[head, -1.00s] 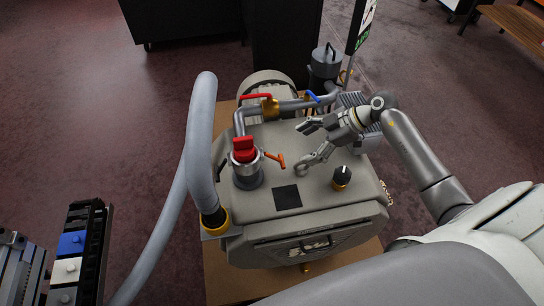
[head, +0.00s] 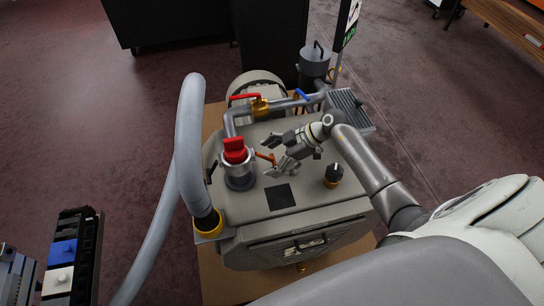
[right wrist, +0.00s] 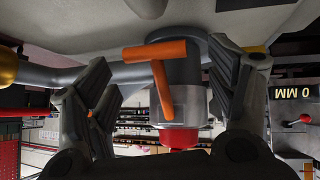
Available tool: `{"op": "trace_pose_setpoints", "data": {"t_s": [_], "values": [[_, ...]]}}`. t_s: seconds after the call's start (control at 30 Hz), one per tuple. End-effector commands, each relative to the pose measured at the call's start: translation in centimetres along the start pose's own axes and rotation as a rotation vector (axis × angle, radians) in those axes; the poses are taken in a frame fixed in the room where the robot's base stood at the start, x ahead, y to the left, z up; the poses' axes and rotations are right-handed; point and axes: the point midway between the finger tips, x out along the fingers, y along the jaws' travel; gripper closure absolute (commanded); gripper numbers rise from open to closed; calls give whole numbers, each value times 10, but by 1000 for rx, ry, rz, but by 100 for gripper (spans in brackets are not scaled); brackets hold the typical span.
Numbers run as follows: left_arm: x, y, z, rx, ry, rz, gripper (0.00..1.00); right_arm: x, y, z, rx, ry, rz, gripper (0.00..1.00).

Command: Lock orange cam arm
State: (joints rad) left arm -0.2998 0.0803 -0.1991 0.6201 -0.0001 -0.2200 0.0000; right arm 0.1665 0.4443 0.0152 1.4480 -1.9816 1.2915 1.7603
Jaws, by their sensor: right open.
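The orange cam arm (head: 265,157) is a T-shaped lever on the side of the grey cylindrical coupling (head: 239,172) with a red top (head: 235,150). My right gripper (head: 270,156) is open, its fingertips reaching toward the lever from the right and partly covering it. In the right wrist view the cam arm (right wrist: 160,54) is between my open fingers (right wrist: 165,95), apart from both, with its crossbar toward the top. The coupling (right wrist: 185,100) stands just behind it. My left gripper is not in view.
The coupling stands on a grey pump housing (head: 306,211). A black knob (head: 333,171) is under my right forearm. A pipe with a red-handled valve (head: 243,97) and a blue lever (head: 301,94) runs behind. A thick grey hose (head: 188,140) rises at left.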

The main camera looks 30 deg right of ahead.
Motion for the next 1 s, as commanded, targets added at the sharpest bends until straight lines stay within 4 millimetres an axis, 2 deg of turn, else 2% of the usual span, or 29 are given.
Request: {"op": "trace_pose_setpoints", "data": {"t_s": [0.07,0.5,0.7,1.0], "values": [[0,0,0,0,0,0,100,0,0,0,0,0,0,29],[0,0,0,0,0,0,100,0,0,0,0,0,-1,86],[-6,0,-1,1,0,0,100,0,-1,-1,5,26,-7,86],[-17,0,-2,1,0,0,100,10,-4,2,38,176,-9,86]]}}
